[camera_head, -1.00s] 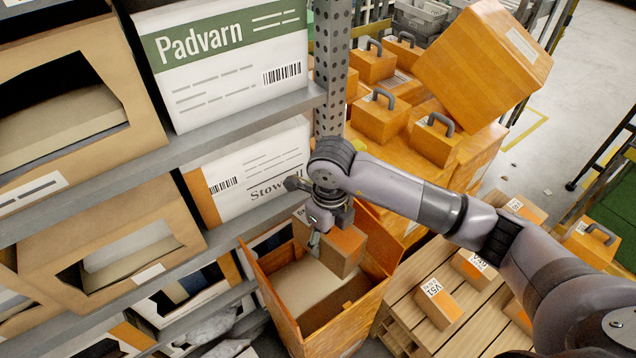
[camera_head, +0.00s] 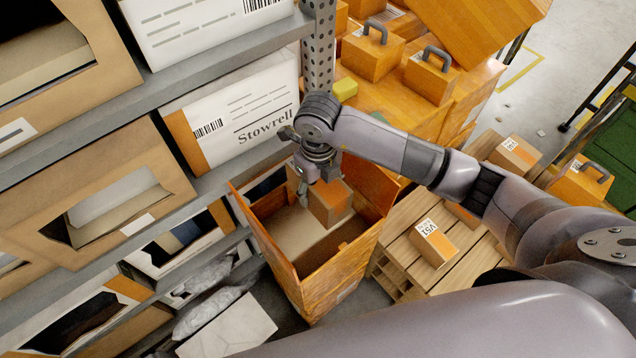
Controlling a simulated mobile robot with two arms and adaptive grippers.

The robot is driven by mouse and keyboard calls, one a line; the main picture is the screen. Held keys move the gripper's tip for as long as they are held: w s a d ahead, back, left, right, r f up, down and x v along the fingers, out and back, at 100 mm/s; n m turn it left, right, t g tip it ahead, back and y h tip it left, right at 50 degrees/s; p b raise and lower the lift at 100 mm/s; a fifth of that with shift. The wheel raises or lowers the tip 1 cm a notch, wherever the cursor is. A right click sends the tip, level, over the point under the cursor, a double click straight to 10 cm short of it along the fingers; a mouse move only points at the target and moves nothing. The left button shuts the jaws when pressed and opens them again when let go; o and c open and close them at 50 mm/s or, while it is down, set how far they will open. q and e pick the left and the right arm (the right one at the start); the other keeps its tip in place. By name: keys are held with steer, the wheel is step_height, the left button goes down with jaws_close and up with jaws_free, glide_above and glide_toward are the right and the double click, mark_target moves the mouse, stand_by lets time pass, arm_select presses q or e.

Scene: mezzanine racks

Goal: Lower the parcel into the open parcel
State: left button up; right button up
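The parcel (camera_head: 332,203) is a small brown and orange box. It is inside the open parcel (camera_head: 345,268), a tall orange carton with raised flaps standing on the floor by the rack. My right gripper (camera_head: 306,188) reaches down from above at the parcel's upper left side and appears shut on it. One finger shows against the parcel; the other is hidden. Whether the parcel touches the brown surface inside the carton cannot be told. My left gripper is not in view.
Rack shelves with a white Stowrell box (camera_head: 240,115) and open brown cartons (camera_head: 110,200) stand close on the left. Orange cases (camera_head: 430,72) are stacked behind. A wooden pallet (camera_head: 405,235) with small parcels (camera_head: 433,243) lies to the right.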

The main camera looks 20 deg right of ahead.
step_height(320, 180, down, 18)
steer(key=b, duration=1.3)
steer(key=shift+f, duration=0.1)
steer(key=o, duration=1.5)
